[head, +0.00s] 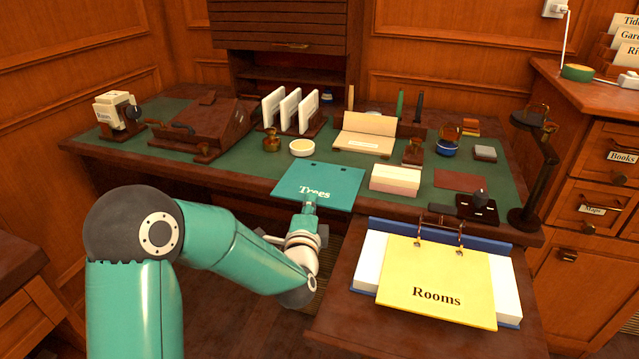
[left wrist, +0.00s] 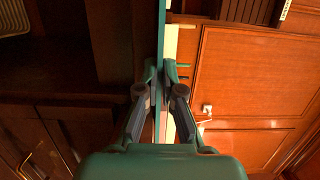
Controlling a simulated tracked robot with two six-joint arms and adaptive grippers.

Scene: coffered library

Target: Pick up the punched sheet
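The punched sheet is a teal sheet (head: 325,178) lettered "Trees", with two small holes near its far edge. In the head view it is at the desk's front edge, and I cannot tell whether it touches the desk. My left gripper (head: 311,206) meets the sheet's near edge from the front. In the left wrist view the sheet is edge-on, a thin teal strip (left wrist: 161,35), and the left gripper's fingers (left wrist: 161,78) are closed on it from both sides. My right gripper is not in view.
An open binder with a yellow sheet (head: 438,280) lettered "Rooms" and two rings lies on the lower front surface at right. A card stack (head: 395,180) stands right of the teal sheet. A round cream dish (head: 302,147) and upright white cards (head: 290,110) stand behind it.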

